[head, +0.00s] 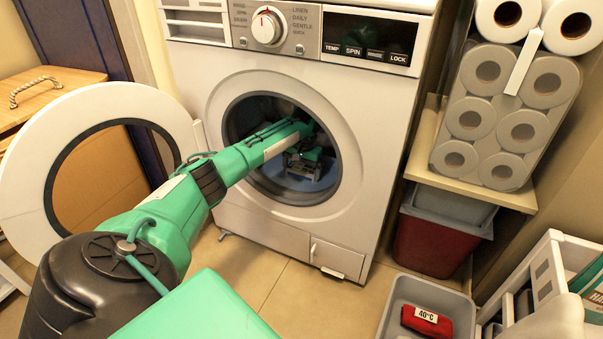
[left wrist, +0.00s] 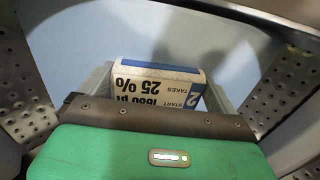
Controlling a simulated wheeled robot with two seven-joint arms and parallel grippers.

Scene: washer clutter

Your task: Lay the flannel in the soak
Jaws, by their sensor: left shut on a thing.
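My left gripper (head: 305,165) is inside the drum of the white washer (head: 262,100), reached through its round open doorway. In the left wrist view, the gripper (left wrist: 158,90) is shut on a white and blue labelled thing (left wrist: 158,75) with printed text, upside down. A red folded thing (head: 426,322) with a "40°C" label lies in a grey tub (head: 392,300) on the floor at lower right. I cannot tell whether this tub is the soak. My right gripper is out of view.
The washer's round door (head: 30,165) stands open to the left. A shelf (head: 428,160) at right bears stacked paper rolls (head: 505,130), with a dark red bin (head: 428,245) below. A white rack (head: 545,265) stands at lower right. Floor before the washer is clear.

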